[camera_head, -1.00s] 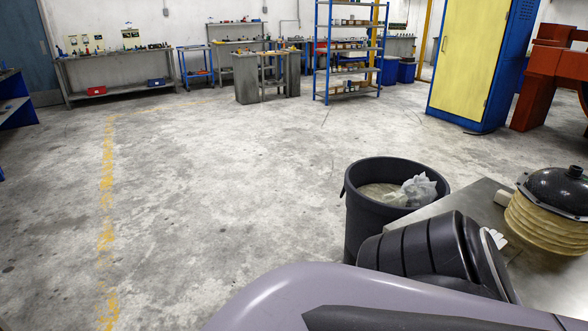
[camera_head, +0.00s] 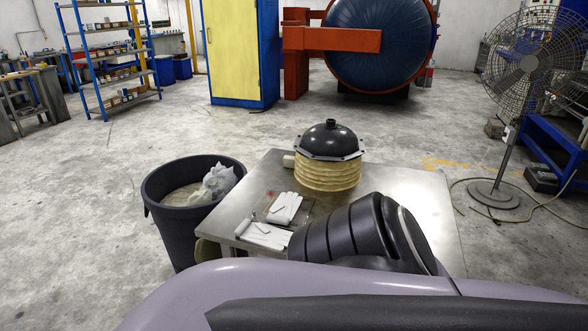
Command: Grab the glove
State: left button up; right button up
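Two white gloves lie on the near left part of a metal table in the head view. One glove (camera_head: 284,208) lies a little further back, partly over a thin flat sheet. The other glove (camera_head: 264,235) lies nearer, by the table's left edge. The table (camera_head: 405,188) has a bare steel top. Neither of my grippers is in view. My own body and a dark ribbed part, which looks like my arm, fill the bottom of the view. They hide the table's near side.
A black domed part on a cream ribbed base (camera_head: 330,165) stands on the table. A dark bin (camera_head: 168,225) with plastic in it stands left of the table. A fan (camera_head: 495,190) stands at right with a cable on the floor. Open floor lies beyond the table.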

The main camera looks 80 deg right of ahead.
aim_at(284, 211)
jog(key=z, duration=2.45)
jog(key=i+l+z, duration=0.2)
jog(key=i+z, duration=0.15)
jog(key=i+l+z, duration=0.1)
jog(key=i+z, duration=0.25)
